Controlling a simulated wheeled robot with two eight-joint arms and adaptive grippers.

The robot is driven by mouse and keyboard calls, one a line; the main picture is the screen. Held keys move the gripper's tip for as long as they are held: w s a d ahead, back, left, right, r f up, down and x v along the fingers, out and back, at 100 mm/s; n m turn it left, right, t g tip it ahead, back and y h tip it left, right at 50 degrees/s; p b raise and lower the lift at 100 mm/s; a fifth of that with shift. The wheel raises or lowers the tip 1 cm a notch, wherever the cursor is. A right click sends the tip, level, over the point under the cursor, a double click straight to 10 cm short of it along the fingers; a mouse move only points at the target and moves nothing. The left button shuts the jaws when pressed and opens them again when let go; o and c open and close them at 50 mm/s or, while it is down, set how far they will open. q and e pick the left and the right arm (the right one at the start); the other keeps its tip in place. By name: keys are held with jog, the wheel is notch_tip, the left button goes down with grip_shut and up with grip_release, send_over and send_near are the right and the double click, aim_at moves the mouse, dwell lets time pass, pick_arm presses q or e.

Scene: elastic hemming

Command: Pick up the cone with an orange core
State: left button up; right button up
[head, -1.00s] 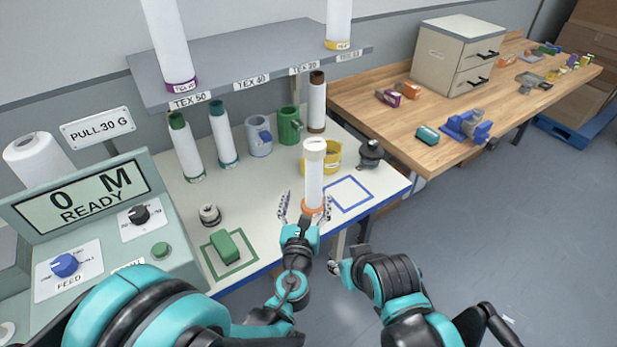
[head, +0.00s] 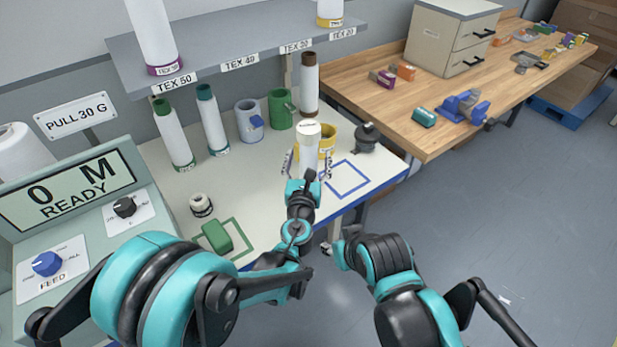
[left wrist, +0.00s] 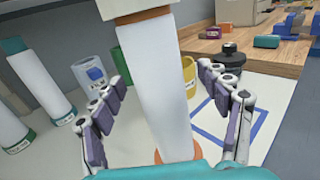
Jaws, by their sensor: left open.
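The cone with an orange core (head: 308,146) is a tall white cone standing upright near the front of the white table. In the left wrist view, the cone (left wrist: 163,90) shows an orange ring at its foot and an orange-brown edge near its top. My left gripper (head: 308,165) is open, with one finger on each side of the cone. In the left wrist view, gaps show between the cone and both fingers of the left gripper (left wrist: 162,85). My wrist hides the cone's foot in the head view. My right gripper (head: 332,248) is low by the table's front edge, its jaws unclear.
A yellow holder (head: 327,140) stands close behind the cone, with a black device (head: 367,136) to its right. Green-core (head: 173,136) and teal-core (head: 212,122) cones stand at back left. A blue square outline (head: 362,191) lies clear on the right.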

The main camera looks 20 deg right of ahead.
pick_arm(q)
grip_shut()
jog(key=shift+r, duration=0.1)
